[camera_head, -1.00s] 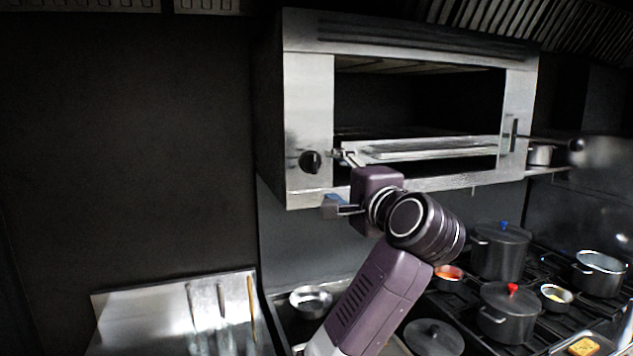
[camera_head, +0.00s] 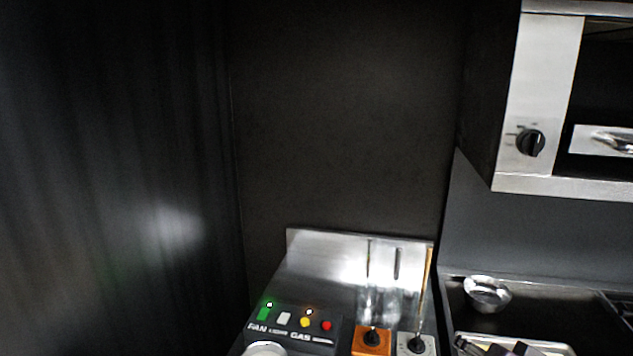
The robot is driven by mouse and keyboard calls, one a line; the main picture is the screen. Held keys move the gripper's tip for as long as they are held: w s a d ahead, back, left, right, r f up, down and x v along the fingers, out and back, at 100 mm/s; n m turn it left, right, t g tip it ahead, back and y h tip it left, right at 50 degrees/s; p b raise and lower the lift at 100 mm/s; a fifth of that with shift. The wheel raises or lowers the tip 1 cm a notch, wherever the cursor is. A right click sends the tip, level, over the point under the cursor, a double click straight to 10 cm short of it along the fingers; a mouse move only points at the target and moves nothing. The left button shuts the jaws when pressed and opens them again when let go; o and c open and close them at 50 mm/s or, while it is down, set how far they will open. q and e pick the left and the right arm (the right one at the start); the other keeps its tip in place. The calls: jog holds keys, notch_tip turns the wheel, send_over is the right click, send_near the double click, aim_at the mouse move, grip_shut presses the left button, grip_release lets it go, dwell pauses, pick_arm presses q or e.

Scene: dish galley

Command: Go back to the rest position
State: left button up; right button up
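Neither gripper can be made out clearly in the head view. Small dark and purplish shapes show at the bottom edge, right of centre, in front of a metal tray (camera_head: 545,348). They are cut off by the frame, and I cannot tell whether they are part of my arm. The steel grill oven (camera_head: 540,95) hangs on the wall at the upper right, with its black knob (camera_head: 531,143) and part of its opening in view.
A control panel (camera_head: 290,330) with coloured buttons marked FAN and GAS is at the bottom. Beside it are an orange block (camera_head: 371,341) and a grey block (camera_head: 416,345) with dark knobs. A metal bowl (camera_head: 487,293) sits at the lower right. Dark walls fill the left.

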jog(key=s+a+f+n+g+y, duration=0.1)
jog(key=s+a+f+n+g, duration=0.3)
jog(key=s+f, duration=0.8)
jog(key=s+a+f+n+g+y, duration=0.1)
jog(key=s+a+f+n+g, duration=0.35)
jog(key=s+f, duration=0.65)
jog(key=s+a+f+n+b, duration=0.15)
jog(key=f+b, duration=0.25)
jog(key=f, duration=1.3)
jog(key=s+f+b, duration=0.3)
jog(key=f+b, duration=0.1)
jog(key=f, duration=1.3)
jog(key=s+d+f+b, duration=0.1)
jog(key=s+f+b, duration=0.2)
jog(key=s+f, duration=0.5)
jog(key=s+d+f+b, duration=0.2)
jog(key=s+f, duration=0.6)
jog(key=f, duration=0.5)
jog(key=shift+s+f+g+b, duration=0.25)
jog(key=shift+g+b, duration=0.2)
jog(key=shift+b, duration=0.35)
